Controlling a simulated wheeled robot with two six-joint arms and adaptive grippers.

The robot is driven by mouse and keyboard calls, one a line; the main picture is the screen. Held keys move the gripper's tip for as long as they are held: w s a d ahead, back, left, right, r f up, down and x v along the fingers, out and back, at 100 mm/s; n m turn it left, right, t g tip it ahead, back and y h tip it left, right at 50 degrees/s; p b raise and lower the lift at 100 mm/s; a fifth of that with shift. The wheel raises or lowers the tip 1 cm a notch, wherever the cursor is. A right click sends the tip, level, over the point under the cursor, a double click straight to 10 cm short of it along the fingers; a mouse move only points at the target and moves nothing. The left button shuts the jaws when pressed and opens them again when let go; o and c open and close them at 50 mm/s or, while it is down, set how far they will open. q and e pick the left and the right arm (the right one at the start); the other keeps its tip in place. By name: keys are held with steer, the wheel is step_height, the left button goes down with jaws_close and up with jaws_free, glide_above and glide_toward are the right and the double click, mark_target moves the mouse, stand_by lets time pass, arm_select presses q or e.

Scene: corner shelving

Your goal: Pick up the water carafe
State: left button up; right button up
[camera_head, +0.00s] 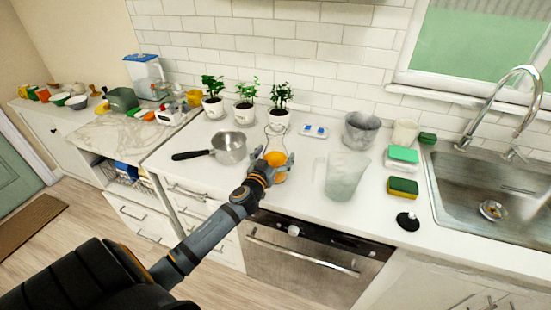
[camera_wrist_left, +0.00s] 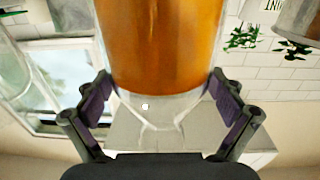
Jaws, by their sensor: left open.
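A clear glass carafe (camera_head: 276,131) with a narrow waist and orange-brown contents stands on the white counter in the head view. In the left wrist view the carafe (camera_wrist_left: 160,45) fills the upper middle, its glass narrowing below the orange part. My left gripper (camera_head: 274,158) is open, with its fingers on either side of the carafe. In the left wrist view, gaps seem to show beside the glass near the fingertips (camera_wrist_left: 160,96); contact cannot be told. The gripper hides part of the carafe in the head view. My right gripper is not in view.
A clear pitcher (camera_head: 345,175) stands to the right, and a saucepan (camera_head: 229,148) to the left. Several potted plants (camera_head: 245,108) stand behind. A grey pot (camera_head: 361,130), sponges (camera_head: 402,188) and the sink (camera_head: 480,185) are farther right. An oven front (camera_head: 310,262) is below.

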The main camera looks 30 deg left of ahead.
mark_target(276, 127)
arm_select(q)
steer(key=shift+s, duration=0.15)
steer(key=shift+c, duration=1.4)
steer(key=c, duration=1.4)
steer(key=shift+r, duration=0.1)
steer(key=shift+c, duration=1)
steer(key=shift+r, duration=0.15)
steer(key=shift+r+p, duration=0.6)
steer(key=shift+r, duration=4.2)
